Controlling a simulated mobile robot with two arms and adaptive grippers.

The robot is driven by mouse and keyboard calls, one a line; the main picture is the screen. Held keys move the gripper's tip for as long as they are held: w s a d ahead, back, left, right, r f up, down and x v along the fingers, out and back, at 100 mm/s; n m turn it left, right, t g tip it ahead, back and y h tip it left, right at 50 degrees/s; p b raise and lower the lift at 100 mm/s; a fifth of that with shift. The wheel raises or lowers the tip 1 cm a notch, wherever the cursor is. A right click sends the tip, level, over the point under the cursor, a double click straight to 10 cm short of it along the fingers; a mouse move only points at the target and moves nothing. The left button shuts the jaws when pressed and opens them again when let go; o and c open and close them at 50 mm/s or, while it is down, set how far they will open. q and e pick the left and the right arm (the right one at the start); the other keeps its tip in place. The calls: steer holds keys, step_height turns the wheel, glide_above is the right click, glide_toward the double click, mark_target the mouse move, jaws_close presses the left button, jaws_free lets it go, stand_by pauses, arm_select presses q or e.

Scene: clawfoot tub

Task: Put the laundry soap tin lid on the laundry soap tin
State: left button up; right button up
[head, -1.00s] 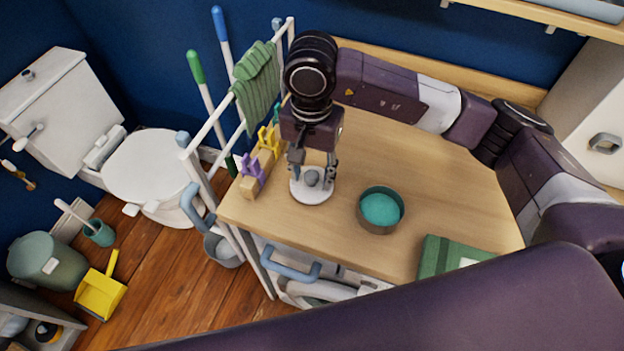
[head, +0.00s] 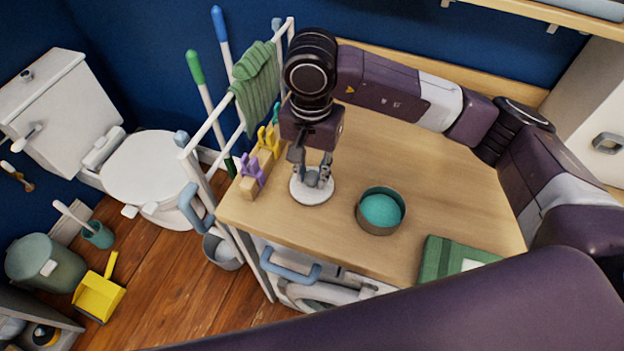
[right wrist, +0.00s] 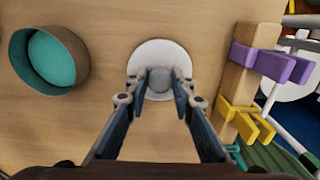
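The laundry soap tin lid (head: 309,198) is a white disc with a grey knob, lying flat on the wooden top near its left end. My right gripper (head: 313,178) points down over it, with its fingers closed in on both sides of the knob. In the right wrist view the fingertips (right wrist: 160,80) flank the knob at the middle of the lid (right wrist: 154,53). The laundry soap tin (head: 380,228) is round, dark-rimmed and open, with teal inside, and stands to the right of the lid. It also shows in the right wrist view (right wrist: 72,43). My left gripper is not in view.
A wooden block (head: 254,181) with purple, yellow and teal pegs stands just left of the lid. A white rack (head: 217,122) with a green cloth rises behind it. The wood behind the tin is clear.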

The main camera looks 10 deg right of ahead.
mark_target(312, 175)
jaws_close()
steer(key=shift+r, duration=0.4)
stand_by(0.4)
steer(key=shift+r+p, duration=0.4)
steer(key=shift+r, duration=1.3)
steer(key=shift+r, duration=0.1)
